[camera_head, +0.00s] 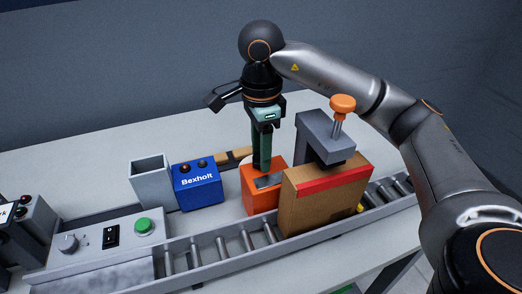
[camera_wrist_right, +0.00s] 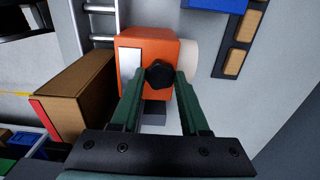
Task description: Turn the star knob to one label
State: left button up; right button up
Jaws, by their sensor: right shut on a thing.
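The black star knob (camera_wrist_right: 160,75) shows in the wrist view on the face of an orange box (camera_wrist_right: 140,48). The same orange box (camera_head: 258,196) stands by the roller conveyor in the head view, where my fingers hide the knob. My right gripper (camera_head: 262,168) points down at the box from above. Its two green fingers (camera_wrist_right: 160,90) lie on either side of the knob and are shut on it. A pale plate (camera_wrist_right: 130,63) sits on the box face beside the knob. I cannot read any label there. My left gripper is not in view.
A cardboard box with a red stripe (camera_head: 318,200) stands close to the right of the orange box, below a grey clamp with an orange knob (camera_head: 342,104). A blue Bexholt box (camera_head: 197,187) and a grey open bin (camera_head: 152,184) stand left. A control panel (camera_head: 105,252) is front left.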

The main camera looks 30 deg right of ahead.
grip_shut()
jog(key=shift+m, duration=0.4)
jog(key=m, duration=0.2)
jog(key=shift+m, duration=0.4)
jog(key=m, duration=0.5)
jog(key=m+p, duration=0.1)
jog(key=m, duration=0.4)
jog(key=shift+m, duration=2.1)
